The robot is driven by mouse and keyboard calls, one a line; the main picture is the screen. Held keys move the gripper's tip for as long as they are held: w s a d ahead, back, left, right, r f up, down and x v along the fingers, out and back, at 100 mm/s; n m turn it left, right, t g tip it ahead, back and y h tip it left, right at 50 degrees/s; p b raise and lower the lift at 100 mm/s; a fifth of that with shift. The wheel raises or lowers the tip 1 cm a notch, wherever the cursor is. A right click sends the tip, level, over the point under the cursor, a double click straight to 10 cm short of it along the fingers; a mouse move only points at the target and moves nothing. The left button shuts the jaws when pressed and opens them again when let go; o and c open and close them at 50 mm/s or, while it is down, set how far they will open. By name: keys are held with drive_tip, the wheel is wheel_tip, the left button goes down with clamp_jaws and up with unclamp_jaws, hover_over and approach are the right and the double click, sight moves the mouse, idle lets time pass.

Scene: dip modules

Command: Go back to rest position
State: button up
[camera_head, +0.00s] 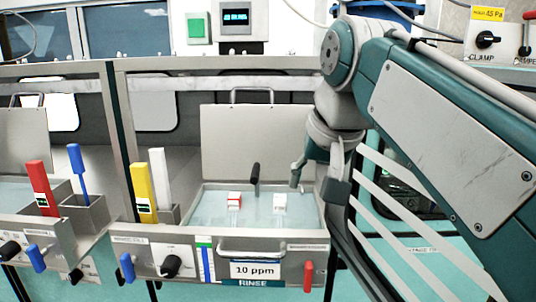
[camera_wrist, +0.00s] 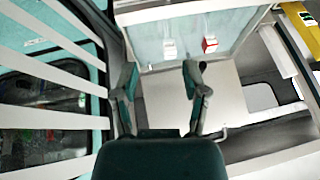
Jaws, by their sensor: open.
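My gripper (camera_head: 317,184) is at the right end of the rinse tank (camera_head: 270,272) in the head view, its two fingers apart with nothing between them. The wrist view also shows my gripper (camera_wrist: 160,76) open and empty. A red-and-white module (camera_head: 234,199) and a white module (camera_head: 279,203) are in the tank's pale blue liquid, left of my gripper. In the wrist view the white module (camera_wrist: 169,47) and the red-and-white module (camera_wrist: 209,44) lie beyond the fingertips. The tank's lid (camera_head: 258,140) stands raised behind it.
Yellow (camera_head: 145,190) and white (camera_head: 160,178) upright tools stand left of the tank. A red tool (camera_head: 42,188) and blue-handled tool (camera_head: 77,170) stand farther left. A black handle (camera_head: 255,174) rises at the tank. Pale slats (camera_head: 385,190) lie right, near my arm.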

drive_tip(key=s+d+f, duration=0.3)
drive_tip(key=s+f, duration=0.1)
drive_tip(key=f, duration=0.4)
drive_tip(key=s+d+f+h, duration=0.1)
drive_tip(key=s+d+f, duration=0.2)
drive_tip(key=f, duration=0.5)
drive_tip(key=s+d+f, duration=0.3)
drive_tip(key=s+f, duration=0.3)
drive_tip(key=f, duration=0.2)
drive_tip(key=shift+f+n+t+h, duration=0.3)
drive_tip(key=shift+f+n+t, duration=0.1)
drive_tip(key=shift+d, duration=0.1)
idle(3.3)
